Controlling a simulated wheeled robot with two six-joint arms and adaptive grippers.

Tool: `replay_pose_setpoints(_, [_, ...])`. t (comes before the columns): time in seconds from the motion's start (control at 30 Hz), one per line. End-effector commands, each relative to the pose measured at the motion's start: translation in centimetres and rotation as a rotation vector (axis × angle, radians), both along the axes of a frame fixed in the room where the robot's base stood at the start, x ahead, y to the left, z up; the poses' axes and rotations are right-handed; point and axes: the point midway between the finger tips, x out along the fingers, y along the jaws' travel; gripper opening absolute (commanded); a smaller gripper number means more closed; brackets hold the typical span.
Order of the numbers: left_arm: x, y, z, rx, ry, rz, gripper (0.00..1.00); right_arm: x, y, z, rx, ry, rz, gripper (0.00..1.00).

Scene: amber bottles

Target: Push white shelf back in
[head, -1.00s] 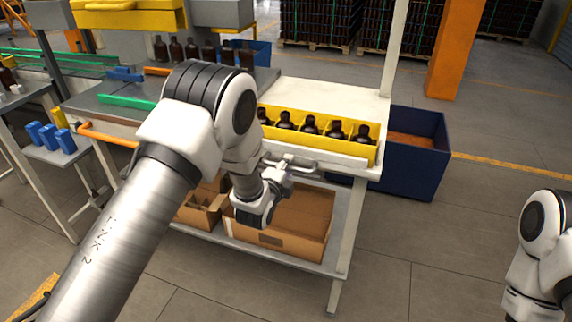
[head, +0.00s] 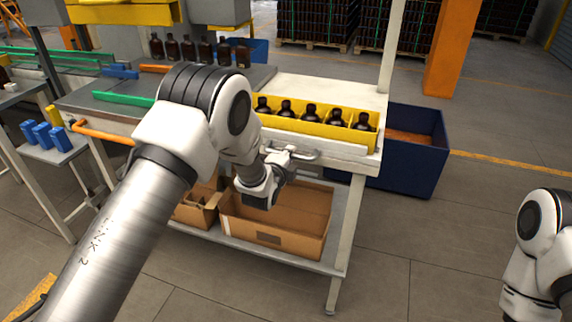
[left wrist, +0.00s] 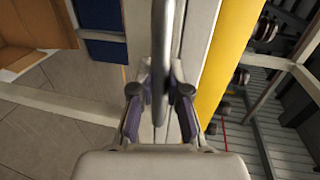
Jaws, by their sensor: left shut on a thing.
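The white shelf (head: 350,150) shows at the right end of the workbench, under a yellow tray (head: 318,131) of dark bottles. A grey bar handle (head: 303,156) is on its front. My left gripper (head: 281,157) is at the handle's left part, in front of the shelf. In the left wrist view the handle (left wrist: 160,60) runs between the fingers of my left gripper (left wrist: 161,100), which is shut on it. My right gripper is outside the views; only part of my right arm shows at the right edge.
Cardboard boxes (head: 272,243) stand on the bench's lower shelf. A dark blue bin (head: 410,172) is on the floor at the right. Several amber bottles (head: 205,52) stand on the bench's back. The floor in front is clear.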

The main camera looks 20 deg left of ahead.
Motion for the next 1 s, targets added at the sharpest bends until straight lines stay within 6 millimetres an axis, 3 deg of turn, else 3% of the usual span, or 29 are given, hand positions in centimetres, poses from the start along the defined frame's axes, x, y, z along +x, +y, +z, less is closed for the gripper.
replay_pose_setpoints(0.17, [-0.1, 0.0, -0.1, 0.0, 0.006, 0.0, 0.0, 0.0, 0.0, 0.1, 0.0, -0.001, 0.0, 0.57])
replay_pose_setpoints(0.2, [-0.2, 0.0, -0.1, 0.0, 0.006, 0.0, 0.22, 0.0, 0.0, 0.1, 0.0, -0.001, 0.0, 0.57])
replay_pose_setpoints(0.27, [-0.2, 0.0, -0.1, 0.0, 0.006, 0.0, 0.41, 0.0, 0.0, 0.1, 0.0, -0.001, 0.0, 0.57])
replay_pose_setpoints(0.67, [-0.9, 0.0, 0.1, 0.0, 0.006, 0.0, 0.41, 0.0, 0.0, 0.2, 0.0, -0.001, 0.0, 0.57])
replay_pose_setpoints(0.77, [-2.6, 0.0, 0.4, 0.0, 0.007, 0.0, 0.41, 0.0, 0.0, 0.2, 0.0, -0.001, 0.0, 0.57])
replay_pose_setpoints(1.0, [-8.6, 0.3, 1.7, 0.001, 0.008, 0.0, 0.41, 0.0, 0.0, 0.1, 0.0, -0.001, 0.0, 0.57])
